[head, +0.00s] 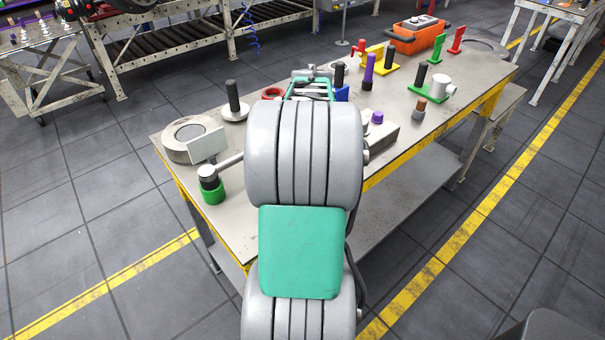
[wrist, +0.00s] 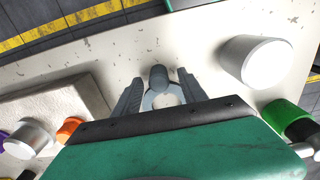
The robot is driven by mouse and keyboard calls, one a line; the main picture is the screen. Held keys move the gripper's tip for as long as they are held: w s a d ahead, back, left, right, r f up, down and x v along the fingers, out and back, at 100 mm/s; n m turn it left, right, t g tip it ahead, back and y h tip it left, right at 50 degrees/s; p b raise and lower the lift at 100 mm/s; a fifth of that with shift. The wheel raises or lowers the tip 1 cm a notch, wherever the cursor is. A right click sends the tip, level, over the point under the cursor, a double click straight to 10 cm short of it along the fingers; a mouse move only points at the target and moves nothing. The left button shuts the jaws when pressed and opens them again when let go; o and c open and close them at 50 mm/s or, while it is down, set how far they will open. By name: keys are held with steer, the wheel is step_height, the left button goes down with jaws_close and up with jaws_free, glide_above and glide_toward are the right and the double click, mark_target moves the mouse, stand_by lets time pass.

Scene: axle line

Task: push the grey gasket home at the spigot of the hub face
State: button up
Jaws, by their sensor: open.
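My gripper (wrist: 159,76) is open in the wrist view, its two dark fingers pointing at the bench top. A dark grey round stub (wrist: 158,75) shows between the fingers, with a paler grey ring-shaped part (wrist: 165,100) close against it. The stub may be the spigot and the ring the gasket, but I cannot tell surely or see how far the ring is seated. The green gripper body hides the area below. A thick grey disc (head: 173,153) with a dark inner ring lies at the bench's left end.
A white cylinder (wrist: 262,62) stands right of the fingers, with a green cylinder (wrist: 284,115) beyond. A grey block (wrist: 62,95) lies left, near an orange part (wrist: 69,130). The bench (head: 410,165) holds several coloured posts and an orange box (head: 417,40) farther right.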

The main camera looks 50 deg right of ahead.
steer(key=shift+f, duration=0.45)
steer(key=shift+c, duration=0.4)
jaws_close()
